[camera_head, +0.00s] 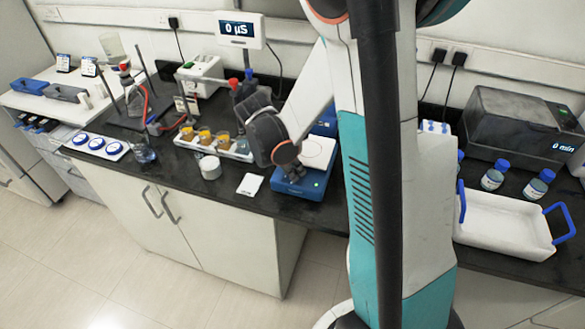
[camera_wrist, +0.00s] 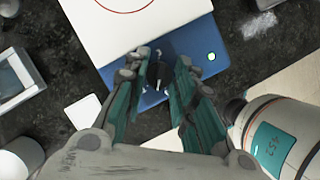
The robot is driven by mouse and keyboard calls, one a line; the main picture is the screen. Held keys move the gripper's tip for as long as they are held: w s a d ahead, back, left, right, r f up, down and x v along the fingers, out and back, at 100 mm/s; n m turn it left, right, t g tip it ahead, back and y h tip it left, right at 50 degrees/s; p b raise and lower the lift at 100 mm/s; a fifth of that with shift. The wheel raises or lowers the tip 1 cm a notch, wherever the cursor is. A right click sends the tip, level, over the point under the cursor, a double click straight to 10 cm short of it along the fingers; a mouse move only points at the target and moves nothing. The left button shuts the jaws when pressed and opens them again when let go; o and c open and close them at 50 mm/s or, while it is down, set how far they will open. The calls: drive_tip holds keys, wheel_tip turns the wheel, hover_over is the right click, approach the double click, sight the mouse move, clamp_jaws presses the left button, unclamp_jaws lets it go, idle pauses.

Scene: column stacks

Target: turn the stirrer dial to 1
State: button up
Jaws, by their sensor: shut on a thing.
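The stirrer has a blue body (camera_head: 312,190) and a white top plate (camera_head: 319,151), and stands near the front edge of the black bench. In the wrist view its blue front (camera_wrist: 203,38) shows a lit green light (camera_wrist: 211,56) right of a dark dial (camera_wrist: 155,74). My gripper (camera_wrist: 161,68) reaches over this front with its two fingers on either side of the dial, shut on it. In the head view my gripper (camera_head: 291,173) is at the stirrer's front left, and the dial is hidden there. The dial's number marks cannot be read.
A white card (camera_head: 250,184) and a lidded white jar (camera_head: 209,167) lie left of the stirrer. A rack of amber beakers (camera_head: 240,155) stands behind them. Right of my arm are a white tray (camera_head: 500,240), blue-capped bottles (camera_head: 493,177) and a dark box (camera_head: 515,125).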

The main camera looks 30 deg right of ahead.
drive_tip(key=m+g+b, duration=0.1)
drive_tip(key=m+g, duration=0.1)
drive_tip(key=m, duration=0.3)
drive_tip(key=shift+w+m, duration=0.15)
drive_tip(key=shift+m, duration=0.25)
drive_tip(key=shift+y, duration=0.3)
drive_tip(key=o, duration=0.7)
drive_tip(key=shift+o, duration=0.2)
drive_tip(key=v, duration=1.2)
drive_tip(key=shift+w, duration=0.25)
